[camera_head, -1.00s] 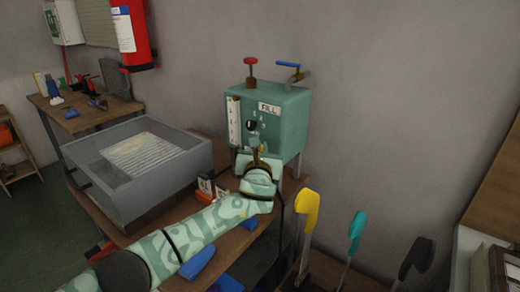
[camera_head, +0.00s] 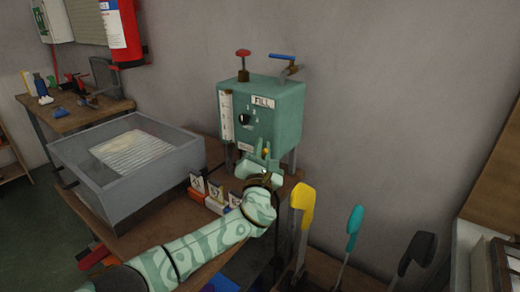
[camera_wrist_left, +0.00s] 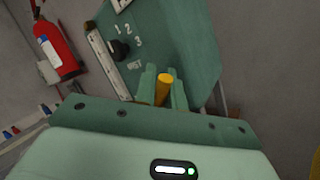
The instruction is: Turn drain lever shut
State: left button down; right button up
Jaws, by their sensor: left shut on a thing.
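The green tank (camera_head: 285,110) with a "FILL" label stands on legs at the back of the wooden table. A yellow lever handle, seen in the left wrist view (camera_wrist_left: 164,88), is at the tank's lower front. I take it for the drain lever. My left gripper (camera_wrist_left: 162,86) is shut on this handle, with a finger on each side. In the head view, the left gripper (camera_head: 262,160) is at the tank's lower front and hides most of the lever. The lever's pivot is hidden. My right gripper is not in view.
A red knob (camera_head: 243,54) and a blue-handled valve (camera_head: 283,57) sit on top of the tank. Its front has a black dial (camera_head: 245,119). A grey basin (camera_head: 70,160) stands left, with small numbered cards (camera_head: 198,184) beside it. Yellow, teal and black-handled tools stand at front right.

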pick_arm(q)
jog(key=shift+s+d+f+m, duration=0.1)
jog(key=shift+f+m, duration=0.15)
jog(key=shift+m, duration=0.15)
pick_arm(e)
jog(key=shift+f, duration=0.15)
pick_arm(q)
jog(key=c, duration=1.7)
grip_release()
jog(key=shift+c, duration=0.2)
